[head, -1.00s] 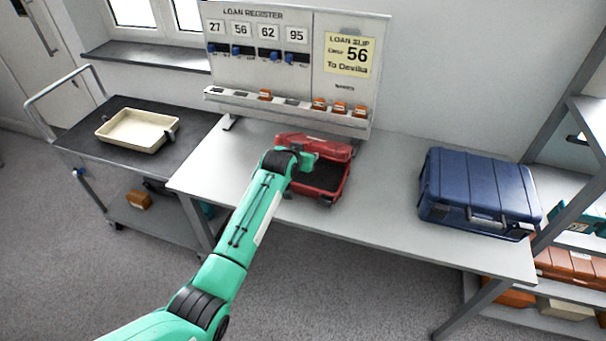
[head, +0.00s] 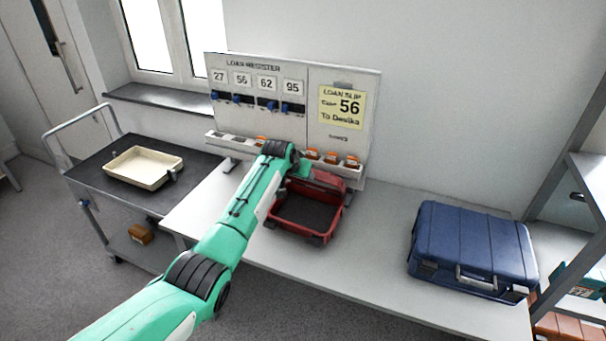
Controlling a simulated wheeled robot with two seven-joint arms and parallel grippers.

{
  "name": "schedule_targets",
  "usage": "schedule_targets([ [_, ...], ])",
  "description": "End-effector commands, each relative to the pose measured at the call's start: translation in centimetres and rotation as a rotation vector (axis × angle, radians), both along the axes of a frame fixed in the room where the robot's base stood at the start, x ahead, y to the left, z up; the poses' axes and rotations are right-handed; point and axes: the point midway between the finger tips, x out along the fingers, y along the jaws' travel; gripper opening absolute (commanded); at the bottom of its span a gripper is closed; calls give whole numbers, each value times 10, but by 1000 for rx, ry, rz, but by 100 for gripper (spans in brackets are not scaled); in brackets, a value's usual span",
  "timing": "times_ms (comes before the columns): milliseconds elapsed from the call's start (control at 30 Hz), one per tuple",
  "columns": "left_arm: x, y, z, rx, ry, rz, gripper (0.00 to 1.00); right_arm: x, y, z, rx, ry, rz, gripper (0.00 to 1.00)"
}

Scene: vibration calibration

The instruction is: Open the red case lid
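The red case (head: 270,222) sits on the white table in front of the register board. Its lid (head: 328,183) stands raised along the back edge, and the dark inside of the case shows. My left arm reaches in from the lower left, over the case's left side. My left gripper (head: 303,168) is at the lid's upper left part and seems to touch it. Its fingers are mostly hidden by the wrist, so I cannot see whether they are open or shut. My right gripper is not in view.
A blue case (head: 472,240) lies closed on the right of the table (head: 385,270). The loan register board (head: 258,72) stands behind the red case, with orange items in its ledge. A trolley with a cream tray (head: 133,178) stands left. Shelving is at far right.

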Motion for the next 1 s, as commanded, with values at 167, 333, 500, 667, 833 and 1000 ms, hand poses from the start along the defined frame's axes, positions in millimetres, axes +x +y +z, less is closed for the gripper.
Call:
schedule_targets([
  [167,1,-2,3,-3,-6,-2,13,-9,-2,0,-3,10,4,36],
  [333,1,-2,3,-3,-6,-1,13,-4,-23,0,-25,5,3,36],
  [500,1,-2,3,-2,-8,-2,13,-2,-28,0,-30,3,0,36],
  [667,1,-2,3,-1,-7,-1,13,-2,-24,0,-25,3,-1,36],
  [833,1,-1,3,-2,-8,-1,13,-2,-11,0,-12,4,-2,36],
  [1000,1,-1,3,-1,-6,-2,76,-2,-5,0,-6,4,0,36],
])
